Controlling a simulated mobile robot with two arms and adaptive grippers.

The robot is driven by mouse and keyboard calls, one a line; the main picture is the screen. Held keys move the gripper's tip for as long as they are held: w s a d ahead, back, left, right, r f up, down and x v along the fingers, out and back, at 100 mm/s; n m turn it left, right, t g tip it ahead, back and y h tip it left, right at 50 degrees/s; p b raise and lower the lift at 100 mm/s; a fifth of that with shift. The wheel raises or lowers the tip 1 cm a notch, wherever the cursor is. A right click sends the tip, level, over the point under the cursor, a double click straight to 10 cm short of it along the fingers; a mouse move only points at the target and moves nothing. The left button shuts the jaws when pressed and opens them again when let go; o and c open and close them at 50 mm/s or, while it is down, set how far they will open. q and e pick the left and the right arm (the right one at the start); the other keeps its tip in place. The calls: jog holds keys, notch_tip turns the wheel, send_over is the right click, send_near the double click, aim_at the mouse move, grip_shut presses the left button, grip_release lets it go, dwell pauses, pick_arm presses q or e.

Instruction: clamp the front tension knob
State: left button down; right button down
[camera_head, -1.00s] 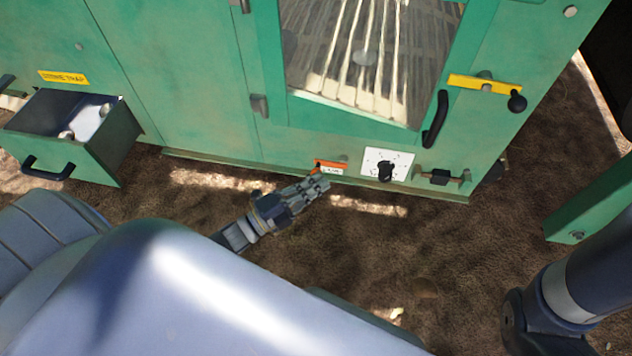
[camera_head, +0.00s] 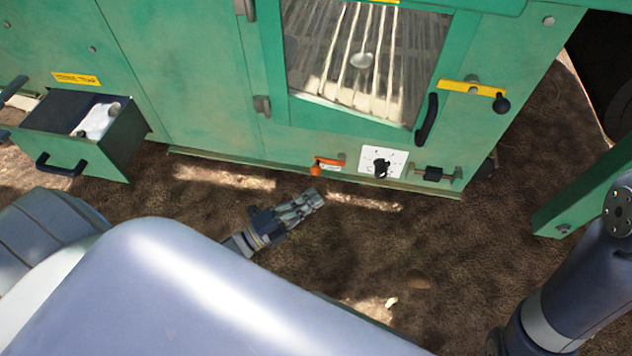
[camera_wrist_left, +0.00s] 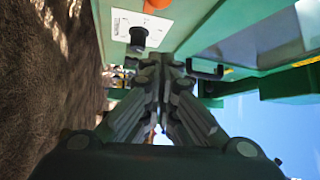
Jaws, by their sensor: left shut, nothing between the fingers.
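The front panel of the green machine carries a white dial plate (camera_head: 399,159) with a black knob (camera_head: 381,168). To its left is an orange lever (camera_head: 317,168) with a small label beside it. To its right a black knob (camera_head: 433,174) sits on a bolt between brackets; I cannot tell which knob is the tension knob. My left gripper (camera_head: 315,196) is shut and empty, apart from the panel and below the orange lever. In the left wrist view the dial's black knob (camera_wrist_left: 138,37) shows beyond the shut fingertips. My right gripper is out of view.
An open drawer (camera_head: 113,158) juts out at the left under the stone trap label. A black door handle (camera_head: 427,119) and a yellow latch bar (camera_head: 465,87) are at the right. A green beam (camera_head: 585,192) stands at far right.

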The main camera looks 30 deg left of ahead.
pick_arm(q)
jog(key=shift+s+a+f, duration=0.1)
jog(key=shift+s+f, duration=1.35)
jog(key=shift+s, duration=0.15)
